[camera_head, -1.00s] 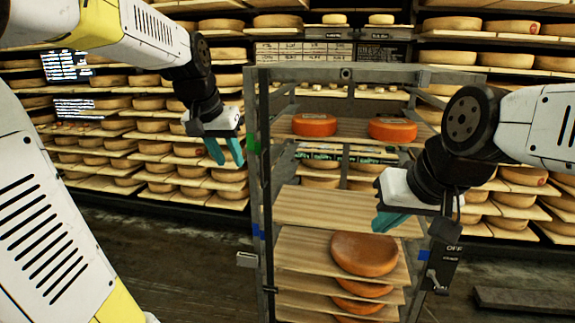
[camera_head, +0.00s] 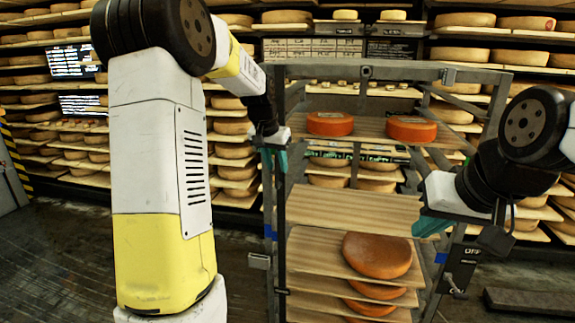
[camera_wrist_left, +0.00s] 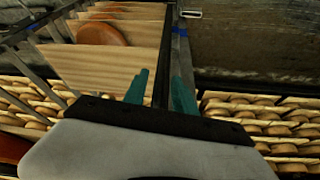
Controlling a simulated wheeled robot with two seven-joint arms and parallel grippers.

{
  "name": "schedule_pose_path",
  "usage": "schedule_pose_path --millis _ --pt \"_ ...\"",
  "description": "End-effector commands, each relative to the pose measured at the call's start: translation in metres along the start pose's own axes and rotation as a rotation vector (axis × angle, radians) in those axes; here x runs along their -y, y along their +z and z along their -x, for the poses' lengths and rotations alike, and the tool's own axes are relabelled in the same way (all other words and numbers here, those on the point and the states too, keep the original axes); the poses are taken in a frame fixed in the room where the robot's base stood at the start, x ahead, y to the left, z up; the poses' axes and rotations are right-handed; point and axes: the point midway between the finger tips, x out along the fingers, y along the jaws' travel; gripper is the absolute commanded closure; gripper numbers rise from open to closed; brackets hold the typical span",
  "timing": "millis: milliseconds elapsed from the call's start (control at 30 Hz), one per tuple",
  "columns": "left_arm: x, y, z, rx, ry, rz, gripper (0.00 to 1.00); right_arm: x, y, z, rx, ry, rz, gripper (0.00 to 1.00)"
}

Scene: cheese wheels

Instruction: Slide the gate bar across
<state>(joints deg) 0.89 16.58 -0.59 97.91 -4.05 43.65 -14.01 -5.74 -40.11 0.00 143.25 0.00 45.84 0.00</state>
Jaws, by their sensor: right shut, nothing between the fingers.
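The gate bar (camera_head: 281,225) is a thin dark upright bar at the left front of the grey rack (camera_head: 350,72). My left gripper (camera_head: 274,158) is at the upper part of the bar. In the left wrist view, the bar (camera_wrist_left: 163,55) runs between the two teal fingers of this gripper (camera_wrist_left: 160,92). A gap shows beside the left finger, so the gripper looks open around the bar. My right gripper (camera_head: 430,226) is shut and empty, in front of the rack's right side near a wooden shelf.
The rack holds orange cheese wheels (camera_head: 330,123) on an upper shelf and a brown wheel (camera_head: 377,255) lower down. A dark panel marked OFF (camera_head: 463,265) is on its right post. Full cheese shelves (camera_head: 490,58) line the back. Dark floor (camera_head: 65,265) is clear at left.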

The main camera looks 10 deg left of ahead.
Motion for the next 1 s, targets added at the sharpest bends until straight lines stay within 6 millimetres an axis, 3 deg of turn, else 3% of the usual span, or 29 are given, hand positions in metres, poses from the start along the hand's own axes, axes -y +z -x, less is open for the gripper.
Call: schedule_pose_path --millis 333,500,1000 --pt "0.0001 0.0000 -0.0048 -0.001 0.000 0.000 0.69 0.0000 0.0000 0.0000 0.000 0.000 0.000 1.00" --pt "0.0000 0.0000 -0.0046 -0.001 0.000 0.000 1.00 0.0000 0.0000 0.0000 0.000 0.000 0.000 1.00" --pt "0.0001 0.0000 -0.0044 -0.001 -0.001 0.000 1.00 0.0000 0.0000 0.0000 0.000 0.000 0.000 1.00"
